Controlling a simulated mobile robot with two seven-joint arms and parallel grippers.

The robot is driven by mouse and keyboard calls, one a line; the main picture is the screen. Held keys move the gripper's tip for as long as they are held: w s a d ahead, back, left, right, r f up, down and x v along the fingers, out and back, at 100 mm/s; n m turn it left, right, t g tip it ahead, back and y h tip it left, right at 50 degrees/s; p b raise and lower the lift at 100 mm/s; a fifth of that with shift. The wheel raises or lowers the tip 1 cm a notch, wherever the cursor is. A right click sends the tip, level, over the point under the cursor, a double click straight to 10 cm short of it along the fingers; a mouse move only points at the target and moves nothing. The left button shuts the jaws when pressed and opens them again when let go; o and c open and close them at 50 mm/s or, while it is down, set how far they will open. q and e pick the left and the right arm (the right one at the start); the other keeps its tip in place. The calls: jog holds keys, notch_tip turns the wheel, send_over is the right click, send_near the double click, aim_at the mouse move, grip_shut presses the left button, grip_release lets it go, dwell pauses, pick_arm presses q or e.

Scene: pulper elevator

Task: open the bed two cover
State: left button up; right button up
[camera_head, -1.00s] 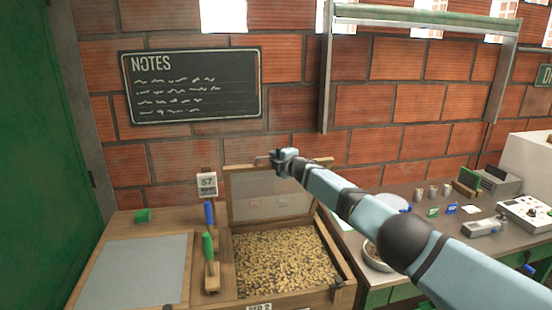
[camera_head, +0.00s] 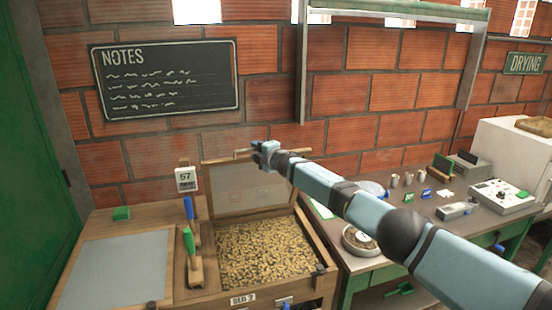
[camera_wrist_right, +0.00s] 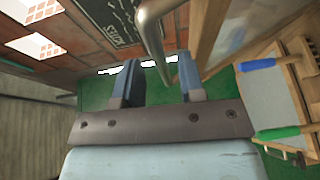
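The bed two cover (camera_head: 240,188), a wood-framed clear panel, stands raised and nearly upright at the back of the bed labelled BED 2 (camera_head: 243,299). The bed's brown beans lie exposed. My right gripper (camera_head: 262,153) is at the cover's top edge, by its metal handle (camera_head: 242,153). In the right wrist view the two fingers of the gripper (camera_wrist_right: 158,80) are apart. The bent metal handle (camera_wrist_right: 152,40) runs in the gap between them, with space showing on both sides. My left gripper is not in view.
A closed bed (camera_head: 115,270) lies to the left, with a blue-handled tool (camera_head: 189,208) and a green-handled brush (camera_head: 190,245) between the beds. A bench (camera_head: 400,222) with a scale and small devices stands to the right. A brick wall is behind.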

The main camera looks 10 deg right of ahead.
jog(key=f+p+v, duration=0.1)
jog(key=v, duration=1.1)
jog(key=s+a+f+m+g, duration=0.1)
jog(key=s+a+f+m, duration=0.45)
jog(key=s+f, duration=0.65)
jog(key=s+a+f+m+g, duration=0.1)
jog(key=s+a+f+m, duration=0.3)
jog(key=s+a+f, duration=0.55)
jog(key=s+d+f+m+g+h, duration=0.1)
jog(key=s+d+f+m, duration=0.2)
jog(key=s, duration=0.8)
jog(key=s+d+f+m+g+h, duration=0.1)
jog(key=s+d+f+m, duration=0.3)
jog(key=s, duration=0.6)
jog(key=s+d+f+m+g+h, duration=0.1)
jog(key=s+d+f+m+h, duration=0.1)
jog(key=s+d+f, duration=0.4)
jog(key=s+m, duration=0.1)
jog(key=s, duration=0.4)
jog(key=shift+s+d, duration=0.3)
jog(key=shift+s, duration=0.1)
